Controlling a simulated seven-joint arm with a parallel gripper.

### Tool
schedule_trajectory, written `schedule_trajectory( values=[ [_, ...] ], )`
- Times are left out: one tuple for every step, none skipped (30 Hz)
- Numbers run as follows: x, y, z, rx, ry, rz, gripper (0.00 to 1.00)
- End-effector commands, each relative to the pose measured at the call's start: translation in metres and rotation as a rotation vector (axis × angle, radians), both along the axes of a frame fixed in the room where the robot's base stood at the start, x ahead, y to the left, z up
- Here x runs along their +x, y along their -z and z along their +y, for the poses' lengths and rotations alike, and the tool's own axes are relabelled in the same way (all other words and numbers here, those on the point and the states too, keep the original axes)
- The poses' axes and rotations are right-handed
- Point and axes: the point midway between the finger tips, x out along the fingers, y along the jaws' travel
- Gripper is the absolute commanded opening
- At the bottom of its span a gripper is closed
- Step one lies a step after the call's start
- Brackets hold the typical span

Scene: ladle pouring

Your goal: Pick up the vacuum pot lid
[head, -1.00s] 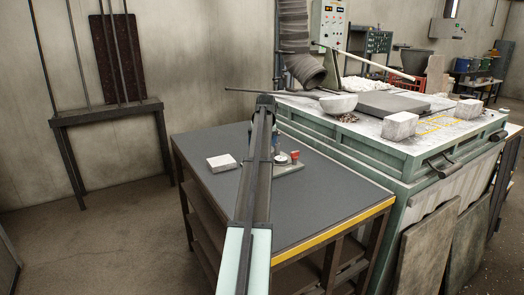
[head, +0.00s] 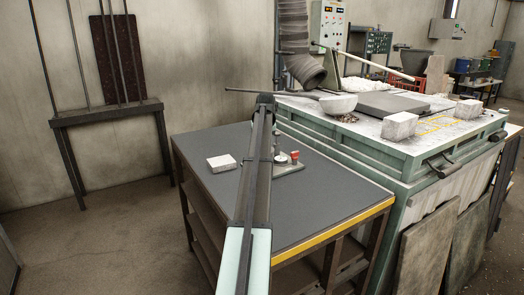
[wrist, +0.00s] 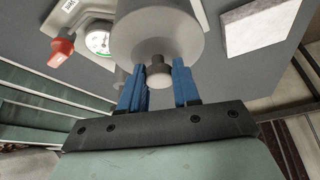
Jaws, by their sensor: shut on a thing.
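The pot under the lid is hidden in the wrist view. In the head view my arm covers the lid and most of the pot. The pot's base plate (head: 290,169) shows to the right of my arm on the dark table, with a gauge and a red valve handle.
The red valve handle (wrist: 62,48) and gauge (wrist: 97,41) are left of the lid. A pale block (head: 221,162) lies on the table (head: 310,215), left of my arm. A green bench (head: 400,160) with a ladle (head: 338,103) stands behind right. The table's front is clear.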

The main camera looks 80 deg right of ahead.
Motion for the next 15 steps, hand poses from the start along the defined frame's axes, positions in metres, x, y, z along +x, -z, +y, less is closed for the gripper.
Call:
schedule_trajectory(
  values=[
    [-0.001, 0.008, 0.003, 0.014, -0.001, 0.007, 0.0],
    [-0.001, 0.008, 0.003, 0.014, -0.001, 0.007, 0.0],
    [-0.001, 0.009, 0.003, 0.014, -0.001, 0.007, 0.0],
    [-0.001, 0.009, 0.003, 0.015, -0.001, 0.007, 0.0],
    [-0.001, 0.008, 0.003, 0.014, -0.001, 0.007, 0.0],
    [-0.001, 0.009, 0.003, 0.014, -0.001, 0.007, 0.0],
    [-0.001, 0.009, 0.003, 0.014, -0.001, 0.007, 0.0],
    [-0.001, 0.009, 0.003, 0.014, -0.001, 0.007, 0.0],
    [-0.001, 0.009, 0.003, 0.014, -0.001, 0.007, 0.0],
    [-0.001, 0.008, 0.003, 0.014, -0.001, 0.007, 0.0],
    [-0.001, 0.008, 0.003, 0.014, -0.001, 0.007, 0.0],
    [-0.001, 0.006, 0.003, 0.014, -0.001, 0.007, 0.0],
    [-0.001, 0.004, 0.003, 0.014, -0.001, 0.007, 0.0],
    [-0.001, 0.002, 0.002, 0.014, -0.001, 0.007, 0.0],
    [-0.001, -0.003, 0.002, 0.013, -0.001, 0.006, 0.0]
  ],
)
